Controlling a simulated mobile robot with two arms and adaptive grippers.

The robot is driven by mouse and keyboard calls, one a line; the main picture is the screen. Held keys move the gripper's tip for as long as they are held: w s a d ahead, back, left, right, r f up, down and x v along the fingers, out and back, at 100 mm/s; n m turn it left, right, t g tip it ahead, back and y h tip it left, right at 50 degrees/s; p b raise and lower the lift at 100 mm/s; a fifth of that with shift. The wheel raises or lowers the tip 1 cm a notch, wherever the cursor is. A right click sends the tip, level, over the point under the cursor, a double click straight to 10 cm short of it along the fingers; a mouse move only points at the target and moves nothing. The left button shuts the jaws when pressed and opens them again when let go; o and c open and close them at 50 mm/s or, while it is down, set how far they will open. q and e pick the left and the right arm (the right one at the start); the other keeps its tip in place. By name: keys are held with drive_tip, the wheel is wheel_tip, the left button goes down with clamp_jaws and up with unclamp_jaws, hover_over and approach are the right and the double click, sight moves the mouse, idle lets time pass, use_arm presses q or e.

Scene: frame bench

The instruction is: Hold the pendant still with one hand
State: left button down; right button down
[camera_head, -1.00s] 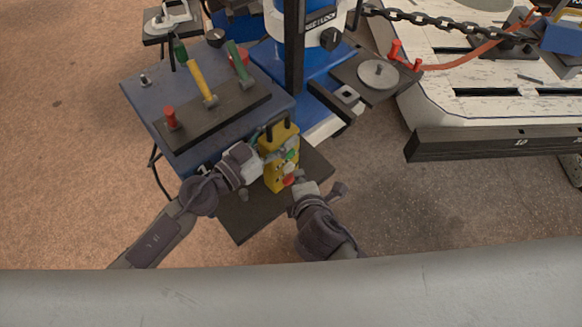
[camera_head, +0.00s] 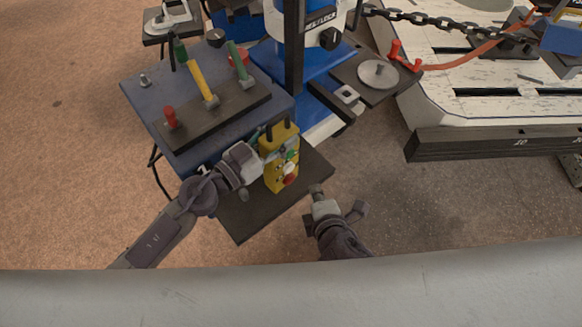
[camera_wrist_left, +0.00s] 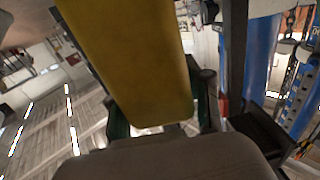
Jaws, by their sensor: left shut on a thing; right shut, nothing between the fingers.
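The yellow pendant (camera_head: 281,157) stands upright over a dark plate, with a red button low on its face and a green one above it. My left gripper (camera_head: 262,153) is shut on the pendant from its left side. In the left wrist view the pendant's yellow side (camera_wrist_left: 140,60) fills the upper middle, close in front of the gripper (camera_wrist_left: 155,125). My right gripper (camera_head: 316,189) is shut and empty, below and to the right of the pendant, apart from it.
A dark plate (camera_head: 245,220) lies below the pendant. A blue-grey bench (camera_head: 140,95) with a dark tool rack (camera_head: 225,111) stands at the left. A blue machine with a dark column (camera_head: 294,50) is behind. A white slotted table (camera_head: 470,110) is at the right. Floor at the lower right is clear.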

use_arm(q)
drive_tip(key=shift+c, duration=2)
unclamp_jaws()
